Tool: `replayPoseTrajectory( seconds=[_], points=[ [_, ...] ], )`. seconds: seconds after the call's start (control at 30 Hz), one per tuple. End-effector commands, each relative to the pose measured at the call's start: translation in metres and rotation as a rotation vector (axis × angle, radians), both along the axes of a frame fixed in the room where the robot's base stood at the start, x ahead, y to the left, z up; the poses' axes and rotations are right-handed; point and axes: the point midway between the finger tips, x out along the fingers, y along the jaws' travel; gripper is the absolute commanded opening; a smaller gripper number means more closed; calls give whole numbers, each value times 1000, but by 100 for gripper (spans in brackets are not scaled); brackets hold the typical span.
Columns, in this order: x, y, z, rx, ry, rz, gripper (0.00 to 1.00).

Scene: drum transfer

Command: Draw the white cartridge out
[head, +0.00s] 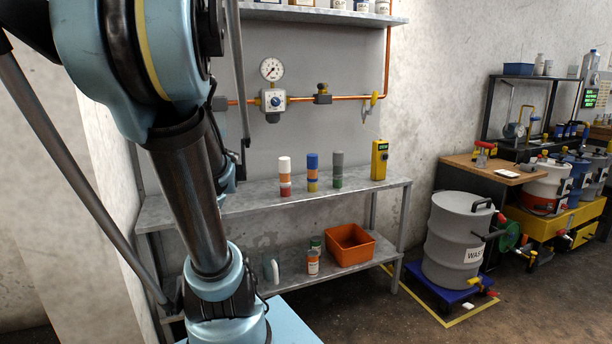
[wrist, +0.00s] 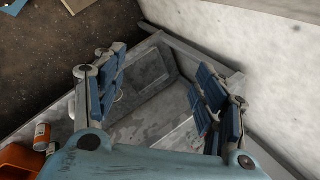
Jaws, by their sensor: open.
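The white cartridge (head: 284,164) stands upright on the upper shelf in the head view, above an orange and red lower part. A blue cartridge (head: 312,162) and a grey one (head: 337,160) stand in a row to its right. My gripper (wrist: 160,98) is open in the wrist view, with two blue-padded fingers wide apart and nothing between them. Bare grey shelf surface shows beyond the fingers. The white cartridge does not show in the wrist view. In the head view my arm rises at the left and hides most of the gripper.
An orange bin (head: 349,245) and a bottle with an orange label (head: 313,262) stand on the lower shelf. A yellow device (head: 379,160) stands right of the cartridges. A gauge (head: 271,69) and copper piping are on the wall. A grey drum (head: 457,238) stands right of the shelves.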

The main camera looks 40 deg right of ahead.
Motion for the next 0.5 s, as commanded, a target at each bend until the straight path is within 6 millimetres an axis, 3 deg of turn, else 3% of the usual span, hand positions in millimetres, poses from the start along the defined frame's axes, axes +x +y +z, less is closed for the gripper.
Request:
replayPoseTrajectory(
  seconds=[0.27,0.5],
  points=[
    [62,-57,25,314,-25,-414,65],
    [98,-131,44,603,-65,-734,65]
  ],
)
